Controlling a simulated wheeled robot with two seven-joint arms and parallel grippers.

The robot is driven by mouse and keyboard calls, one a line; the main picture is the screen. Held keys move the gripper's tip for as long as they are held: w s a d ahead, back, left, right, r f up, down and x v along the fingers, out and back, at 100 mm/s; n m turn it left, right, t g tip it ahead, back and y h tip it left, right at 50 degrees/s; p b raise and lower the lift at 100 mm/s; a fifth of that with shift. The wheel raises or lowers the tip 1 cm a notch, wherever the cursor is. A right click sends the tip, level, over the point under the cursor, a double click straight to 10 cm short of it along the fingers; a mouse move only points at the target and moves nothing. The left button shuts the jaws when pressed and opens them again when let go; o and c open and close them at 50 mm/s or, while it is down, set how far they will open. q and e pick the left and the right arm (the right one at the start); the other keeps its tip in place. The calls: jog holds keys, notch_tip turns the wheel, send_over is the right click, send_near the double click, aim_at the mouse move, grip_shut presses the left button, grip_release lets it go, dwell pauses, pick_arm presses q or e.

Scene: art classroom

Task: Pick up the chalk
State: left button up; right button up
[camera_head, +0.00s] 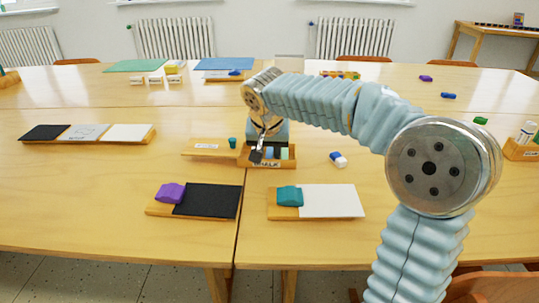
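The chalk box (262,164) is a small wooden tray lettered "CHALK", at the middle of the table. Two short chalk pieces stand in it, a blue one (270,153) and a pale green one (284,154). My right gripper (257,153) hangs from the bent blue arm, fingers pointing down at the left part of the box. The fingers are small and dark, and I cannot tell whether they are open or whether anything is between them. My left gripper is not in view.
A wooden tray (208,154) with a teal cup (232,142) lies left of the box. In front are boards with a purple block (170,193) and a teal block (290,195). The table's right front is hidden by my arm.

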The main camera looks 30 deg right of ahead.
grip_shut()
jog(key=shift+r, duration=0.15)
